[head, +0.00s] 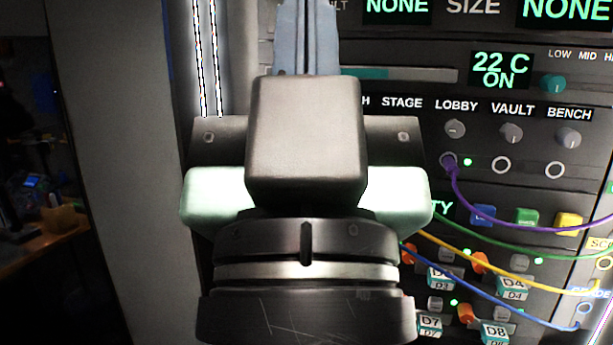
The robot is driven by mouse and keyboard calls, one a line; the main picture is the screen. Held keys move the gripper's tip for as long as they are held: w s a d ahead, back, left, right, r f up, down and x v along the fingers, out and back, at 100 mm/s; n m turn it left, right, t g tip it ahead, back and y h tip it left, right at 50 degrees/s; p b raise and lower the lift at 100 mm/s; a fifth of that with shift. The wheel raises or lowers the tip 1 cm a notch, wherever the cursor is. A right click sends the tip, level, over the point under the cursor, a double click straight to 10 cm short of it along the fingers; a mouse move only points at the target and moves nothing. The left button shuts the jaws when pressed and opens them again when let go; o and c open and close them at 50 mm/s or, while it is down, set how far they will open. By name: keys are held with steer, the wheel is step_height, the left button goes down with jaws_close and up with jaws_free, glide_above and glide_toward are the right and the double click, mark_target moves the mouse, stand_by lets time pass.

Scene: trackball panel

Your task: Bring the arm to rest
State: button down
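The tips run to the top edge of the picture. My dark wrist and gripper body fill the middle and hide part of the panel behind.
A dark control panel (430,100) with knobs, displays and lit buttons stands behind and right of my gripper. A purple cable (460,195) and green, yellow and blue cables hang across its lower right. A grey upright (110,150) stands at left, with a dark room beyond.

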step_height(320, 180, up, 23)
steer(key=p, duration=2.1)
steer(key=shift+r, duration=0.15)
